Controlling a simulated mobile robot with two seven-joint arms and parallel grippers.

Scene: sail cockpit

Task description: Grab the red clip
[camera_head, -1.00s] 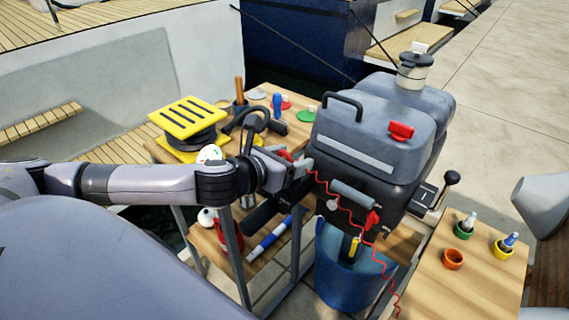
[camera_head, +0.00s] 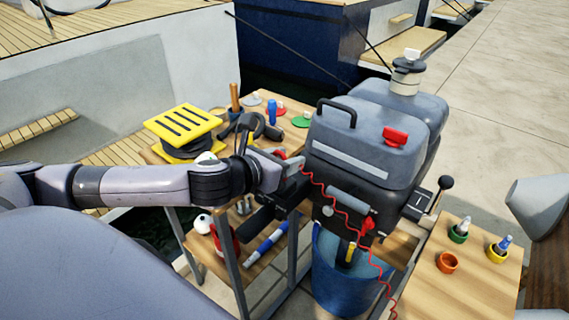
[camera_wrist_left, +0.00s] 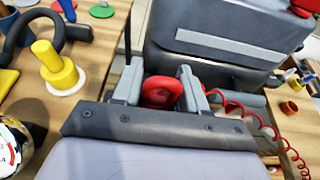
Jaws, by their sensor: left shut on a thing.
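The red clip (camera_wrist_left: 160,92) shows in the left wrist view as a rounded red loop between the two grey fingers of my left gripper (camera_wrist_left: 160,76). The fingers are shut on it. In the head view, my left gripper (camera_head: 290,167) is at the left side of the grey outboard motor (camera_head: 365,135), with a bit of red (camera_head: 280,154) showing beside it. A coiled red cord (camera_head: 335,200) runs from near the gripper down past the motor. The cord's join to the clip is hidden. My right gripper is not in view.
A blue bucket (camera_head: 345,280) stands below the motor. A yellow slotted block (camera_head: 184,125) and small tools are on the wooden bench at the back left. A wooden table (camera_head: 440,295) with small colored cups is at right. A blue-and-white tube (camera_head: 267,243) lies on the lower shelf.

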